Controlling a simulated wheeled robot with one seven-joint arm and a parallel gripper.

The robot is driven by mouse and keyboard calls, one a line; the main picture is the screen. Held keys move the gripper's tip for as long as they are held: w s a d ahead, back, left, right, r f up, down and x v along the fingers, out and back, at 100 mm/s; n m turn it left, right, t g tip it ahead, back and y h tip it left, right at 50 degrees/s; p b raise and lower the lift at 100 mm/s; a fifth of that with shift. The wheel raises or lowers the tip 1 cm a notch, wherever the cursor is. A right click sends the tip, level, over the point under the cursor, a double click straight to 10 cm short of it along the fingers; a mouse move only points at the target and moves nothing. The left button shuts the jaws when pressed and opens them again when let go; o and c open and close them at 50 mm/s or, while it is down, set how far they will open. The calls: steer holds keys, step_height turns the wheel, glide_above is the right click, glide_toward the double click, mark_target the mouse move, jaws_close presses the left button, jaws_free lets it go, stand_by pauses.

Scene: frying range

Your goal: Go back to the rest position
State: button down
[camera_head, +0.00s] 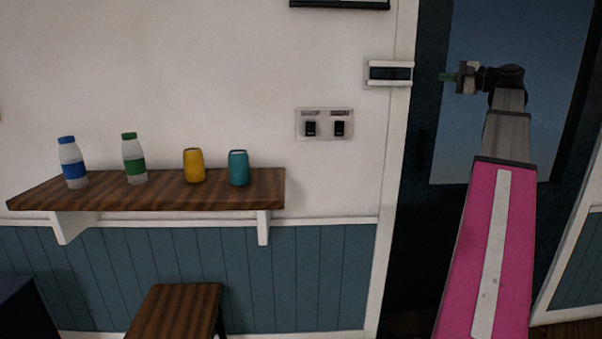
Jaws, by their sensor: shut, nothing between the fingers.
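My gripper (447,77) is at the upper right, at the end of my raised pink and grey arm, its fingertips pointing left. It is shut and empty. It is in front of the dark door, to the right of a white wall unit (390,73) with a dark panel. It looks apart from that unit, though the depth between them is hard to tell.
A wooden shelf (250,191) at the left bears a blue-labelled bottle (72,163), a green-labelled bottle (134,158), a yellow cup (194,165) and a teal cup (239,168). Two wall switches (325,125) are above right. A stool (178,308) stands below. A dark door (430,150) is behind my arm.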

steer(key=w+a+f+g+h, duration=0.15)
steer(key=a+f, duration=0.35)
steer(key=f, duration=0.8)
steer(key=w+a+f+n+g+h, duration=0.15)
steer(key=a+f, duration=0.45)
steer(key=f, duration=0.8)
steer(key=a+f+g+h, duration=0.3)
steer(key=a+f, duration=0.2)
steer(key=f, duration=0.8)
steer(key=s+a+f+n+g+h, duration=0.2)
steer(key=s+a+f, duration=0.2)
steer(key=f, duration=0.6)
steer(key=s+a+f+n+g+h, duration=0.2)
steer(key=s+a+f, duration=0.2)
steer(key=s+f, duration=0.4)
steer(key=s+a+f+n+g+h, duration=0.2)
steer(key=s+f, duration=0.4)
steer(key=f, duration=0.7)
steer(key=shift+s+a+f+n+h, duration=0.15)
steer(key=shift+s+a+n+h, duration=0.35)
steer(key=shift+a, duration=0.45)
steer(key=shift+w, duration=0.1)
